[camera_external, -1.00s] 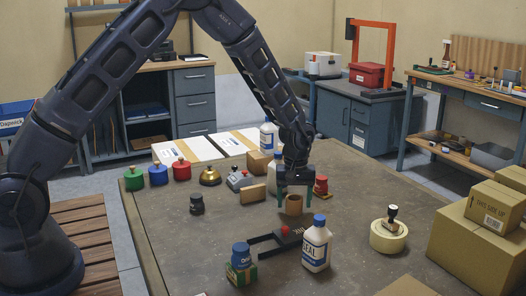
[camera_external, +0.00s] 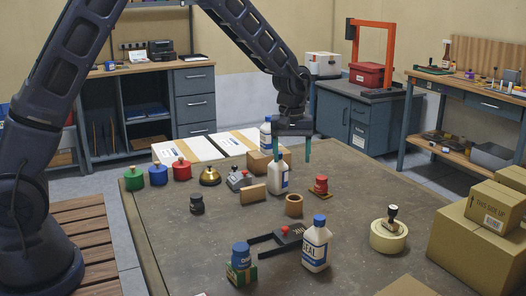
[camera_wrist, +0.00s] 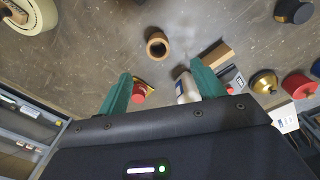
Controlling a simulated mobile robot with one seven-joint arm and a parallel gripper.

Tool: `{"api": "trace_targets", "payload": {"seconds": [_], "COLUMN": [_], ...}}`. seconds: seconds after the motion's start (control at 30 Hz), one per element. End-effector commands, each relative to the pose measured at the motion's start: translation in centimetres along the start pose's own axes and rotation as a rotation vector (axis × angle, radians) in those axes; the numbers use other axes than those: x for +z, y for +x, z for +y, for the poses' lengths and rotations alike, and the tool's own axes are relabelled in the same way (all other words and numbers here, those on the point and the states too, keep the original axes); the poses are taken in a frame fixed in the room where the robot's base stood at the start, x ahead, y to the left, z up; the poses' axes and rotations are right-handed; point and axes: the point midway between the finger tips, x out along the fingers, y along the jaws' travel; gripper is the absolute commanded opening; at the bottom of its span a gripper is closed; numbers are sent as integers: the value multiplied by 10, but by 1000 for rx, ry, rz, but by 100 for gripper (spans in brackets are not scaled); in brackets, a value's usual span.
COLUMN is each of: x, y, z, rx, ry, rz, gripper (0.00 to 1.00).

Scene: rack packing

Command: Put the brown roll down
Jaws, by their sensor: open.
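The brown roll (camera_external: 294,205) stands upright on the grey-brown table (camera_external: 230,235), near its middle. It also shows in the wrist view (camera_wrist: 158,44), its open top facing up, with nothing around it. My gripper (camera_external: 292,160) is open and empty, raised well above the table and a little behind the roll. In the wrist view the two green fingers (camera_wrist: 163,88) are wide apart, and the roll lies beyond their tips.
A white bottle (camera_external: 278,178) stands just behind and left of the roll, a red-topped stamp (camera_external: 321,186) to its right. A wooden block (camera_external: 253,194) lies left. A cream tape roll (camera_external: 388,238) sits to the right.

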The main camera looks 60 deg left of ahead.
Motion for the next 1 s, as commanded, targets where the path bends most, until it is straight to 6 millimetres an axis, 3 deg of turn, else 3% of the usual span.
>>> {"api": "trace_targets", "payload": {"seconds": [0.1, 0.4, 0.7, 1.0], "x": [19, 70, 125, 181], "y": [-43, -129, -194, -237], "z": [-14, -57, -113, -175], "rx": [28, 80, 124, 157], "ry": [69, 246, 423, 601], "rz": [17, 57, 107, 167], "gripper": [68, 68, 68, 68]}}
